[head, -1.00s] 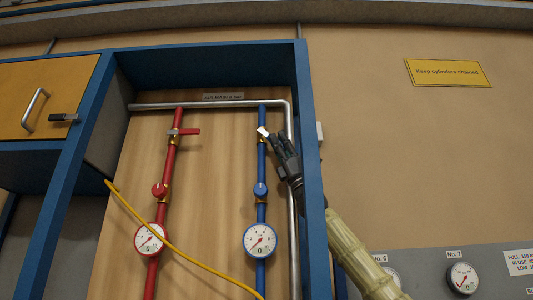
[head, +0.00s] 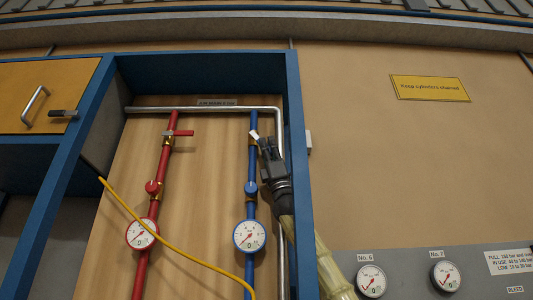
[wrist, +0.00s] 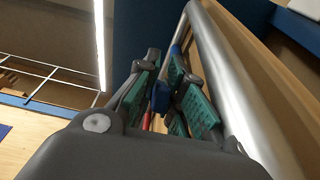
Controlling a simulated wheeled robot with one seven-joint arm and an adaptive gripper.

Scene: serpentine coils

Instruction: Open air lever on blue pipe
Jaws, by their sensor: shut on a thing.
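The blue pipe (head: 253,121) runs down the wooden panel inside a blue-framed bay. It carries a brass valve near its top, a blue knob (head: 250,188) and a white dial gauge (head: 249,236). My gripper (head: 263,143) is at the right of that valve, level with it. In the wrist view its green-padded fingers (wrist: 182,100) are closed around a small blue piece, which looks like the air lever (wrist: 160,97). My gripper hides most of the lever in the head view, so its exact angle is unclear.
A red pipe (head: 164,161) with a red lever (head: 182,133) stands to the left. A silver pipe (head: 205,109) crosses the top and bends down close beside my gripper. The blue frame post (head: 298,150) is just right. A yellow hose (head: 170,246) crosses in front of the red pipe.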

